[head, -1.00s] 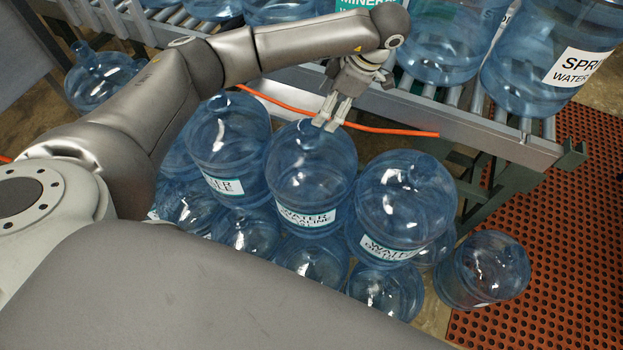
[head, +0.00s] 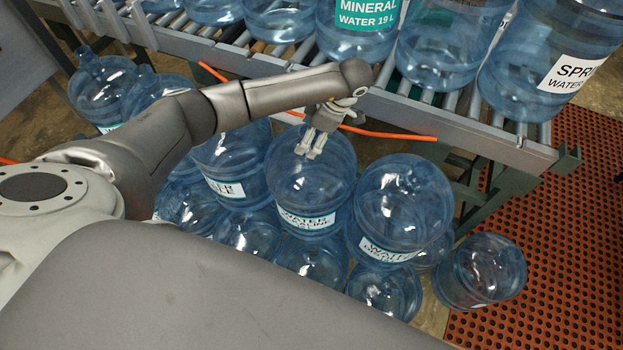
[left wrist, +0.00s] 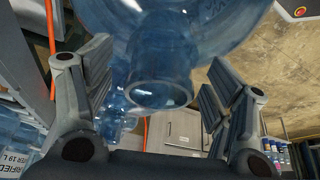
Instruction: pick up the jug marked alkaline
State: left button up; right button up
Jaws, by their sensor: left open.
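The jug marked alkaline (head: 305,195) is clear blue plastic with a white and teal label reading "WATER ...ALINE". It stands in the middle of the upper row in the head view, between two similar jugs. My left gripper (head: 311,151) is open over the top of this jug. In the left wrist view a jug neck (left wrist: 160,90) shows between the open fingers of my left gripper (left wrist: 160,100), with space on both sides. The fingers appear apart from the neck. My right gripper is not in view.
A jug labelled distilled (head: 405,205) stands close on the right, and another jug (head: 233,170) close on the left. More jugs lie below. A roller conveyor (head: 480,115) with jugs runs behind. An orange hose (head: 390,134) and a perforated red mat (head: 560,230) also show.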

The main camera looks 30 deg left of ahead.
pick_arm(q)
jog(key=shift+c, duration=0.4)
jog(key=shift+s, duration=0.15)
grip_shut()
